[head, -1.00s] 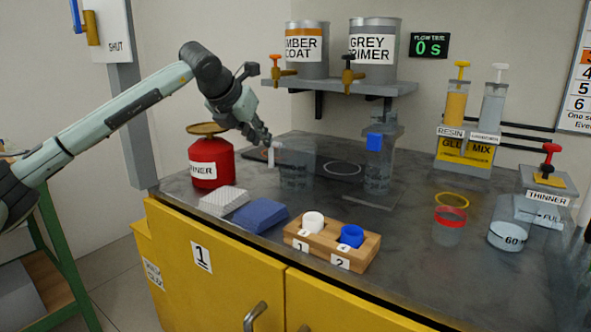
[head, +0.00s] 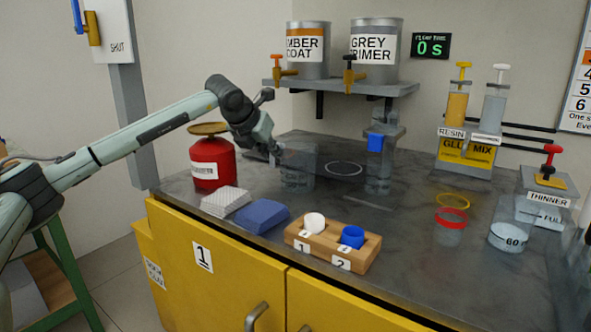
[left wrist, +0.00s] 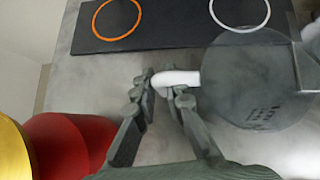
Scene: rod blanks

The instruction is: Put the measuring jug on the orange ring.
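The measuring jug (head: 299,178) is a clear, see-through vessel standing on the grey bench. In the left wrist view the jug (left wrist: 255,85) is at the right, with its white handle (left wrist: 178,79) pointing left. My left gripper (head: 275,152) is at the handle side of the jug. In the left wrist view my left gripper (left wrist: 160,88) is open, its fingertips on either side of the handle's end. The orange ring (left wrist: 117,18) lies on a dark board at the top left there; I cannot make it out in the head view. My right gripper is not in view.
A white ring (head: 343,168) lies right of the jug. A red can (head: 212,165) stands left of my gripper.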

